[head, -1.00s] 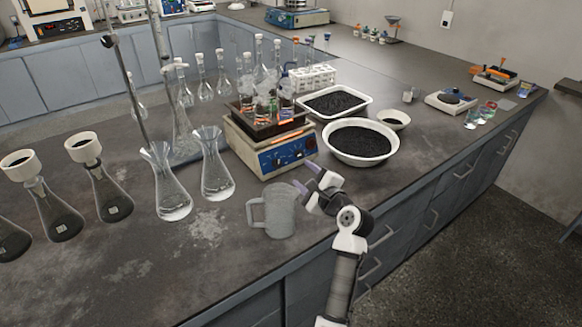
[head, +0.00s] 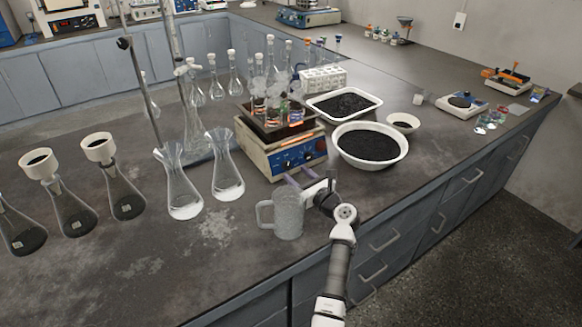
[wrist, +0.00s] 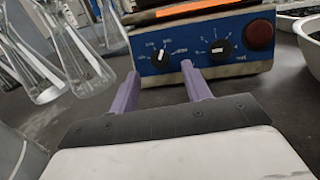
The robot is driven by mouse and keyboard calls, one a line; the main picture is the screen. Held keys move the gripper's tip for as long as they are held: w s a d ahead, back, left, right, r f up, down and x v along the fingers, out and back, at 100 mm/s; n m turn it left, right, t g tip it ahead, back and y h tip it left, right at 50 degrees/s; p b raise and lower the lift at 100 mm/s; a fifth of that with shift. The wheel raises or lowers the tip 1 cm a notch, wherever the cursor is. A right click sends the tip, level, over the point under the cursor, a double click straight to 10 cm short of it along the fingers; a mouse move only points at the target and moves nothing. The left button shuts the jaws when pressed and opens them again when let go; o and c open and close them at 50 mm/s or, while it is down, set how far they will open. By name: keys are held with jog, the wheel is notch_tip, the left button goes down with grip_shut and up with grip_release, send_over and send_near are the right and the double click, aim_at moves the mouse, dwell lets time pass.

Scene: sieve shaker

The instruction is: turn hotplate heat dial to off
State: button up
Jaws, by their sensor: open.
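The hotplate (head: 275,150) has a blue front panel with dials and carries a dark tray of glassware. In the wrist view its panel (wrist: 205,46) shows a left black dial (wrist: 160,59), a right black dial (wrist: 220,49) and a round red button or lamp (wrist: 260,34). The dial labels are too blurred to read surely, so I cannot tell which is the heat dial. My gripper (head: 298,176) is open and empty in front of the panel. In the wrist view its purple fingers (wrist: 157,85) point at the panel, apart from it, with the left dial roughly between them.
A glass mug (head: 287,215) stands close beside my gripper. Two clear flasks (head: 226,170) stand left of the hotplate. A white bowl of black grains (head: 370,146) stands to its right.

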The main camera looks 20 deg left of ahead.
aim_at(288, 167)
jog(key=shift+x, duration=2.1)
jog(key=shift+c, duration=0.2)
jog(key=c, duration=0.9)
jog(key=shift+c, duration=0.2)
